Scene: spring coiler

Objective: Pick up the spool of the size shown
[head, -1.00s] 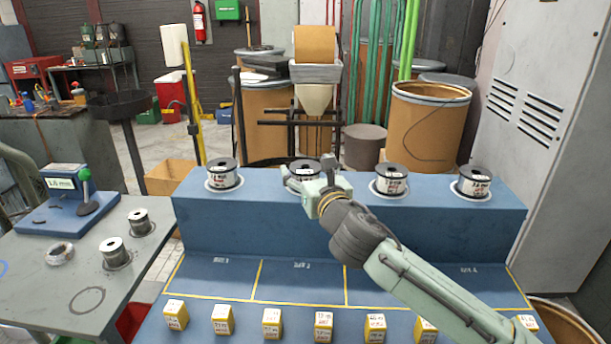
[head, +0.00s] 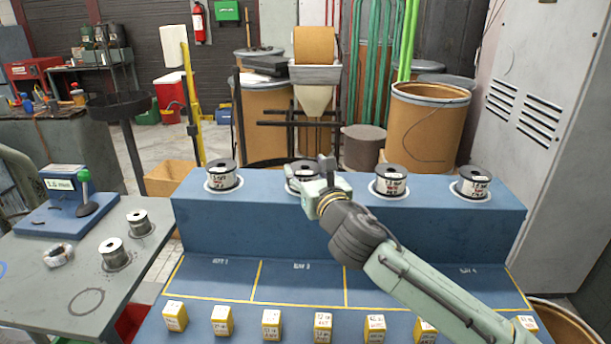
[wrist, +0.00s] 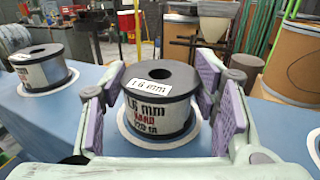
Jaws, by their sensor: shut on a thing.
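The size display (head: 60,184) on the left table appears to read 1.6 mm. Several dark-flanged wire spools stand along the blue raised shelf (head: 400,222). My gripper (head: 318,184) is at the second spool from the left (head: 303,168), partly hiding it in the head view. In the wrist view that spool (wrist: 158,110) has a 1.6 mm label on top and "1.6 mm HARD" on its side. It is upright over a white ring, and the purple pads of my gripper (wrist: 160,88) are shut on it from both sides. I cannot tell whether it is clear of the shelf.
The leftmost spool (head: 223,175) and two spools to the right (head: 390,180) (head: 473,182) stand on white rings. Yellow labelled blocks (head: 272,322) line the front. Two small spools (head: 115,253) (head: 139,222) stand on the left table. The marked bays (head: 300,284) are empty.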

